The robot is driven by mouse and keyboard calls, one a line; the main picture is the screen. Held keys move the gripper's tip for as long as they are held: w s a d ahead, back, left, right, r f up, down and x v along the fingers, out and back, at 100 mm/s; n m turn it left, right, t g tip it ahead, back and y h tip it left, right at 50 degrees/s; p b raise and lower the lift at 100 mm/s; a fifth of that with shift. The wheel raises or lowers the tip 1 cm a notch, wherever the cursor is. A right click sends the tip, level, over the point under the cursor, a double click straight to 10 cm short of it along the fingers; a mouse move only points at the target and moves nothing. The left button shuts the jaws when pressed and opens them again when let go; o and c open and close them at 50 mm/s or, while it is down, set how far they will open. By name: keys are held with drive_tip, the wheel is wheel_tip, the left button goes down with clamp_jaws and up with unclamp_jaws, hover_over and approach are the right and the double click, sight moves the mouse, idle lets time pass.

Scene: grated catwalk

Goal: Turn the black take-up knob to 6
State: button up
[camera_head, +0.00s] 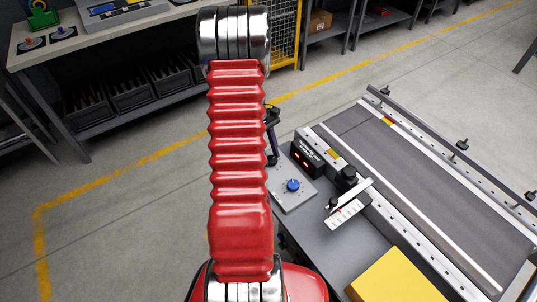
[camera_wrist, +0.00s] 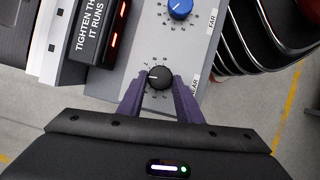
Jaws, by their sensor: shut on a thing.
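The black take-up knob (camera_wrist: 159,77) sits on a light grey panel (camera_wrist: 150,40) in the wrist view. A pale pointer mark on it points to the left in that view. In the head view the panel (camera_head: 291,202) shows to the right of my red arm. The black knob cannot be made out there, and my arm covers part of that area.
A blue knob (camera_wrist: 180,8) is close above the black one; it also shows in the head view (camera_head: 293,185). A black display box (camera_wrist: 103,30) with red lights stands beside the panel. A conveyor belt (camera_head: 420,170) and a yellow block (camera_head: 398,278) lie to the right.

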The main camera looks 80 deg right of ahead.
drive_tip(key=shift+s+m+y, duration=0.1)
drive_tip(key=shift+m+y, duration=0.2)
drive_tip(key=shift+m, duration=0.3)
drive_tip(key=o, duration=1)
drive_tip(key=shift+o, duration=0.2)
drive_tip(key=v, duration=1.3)
drive_tip(key=shift+r, duration=0.35)
drive_tip(key=shift+d, duration=0.1)
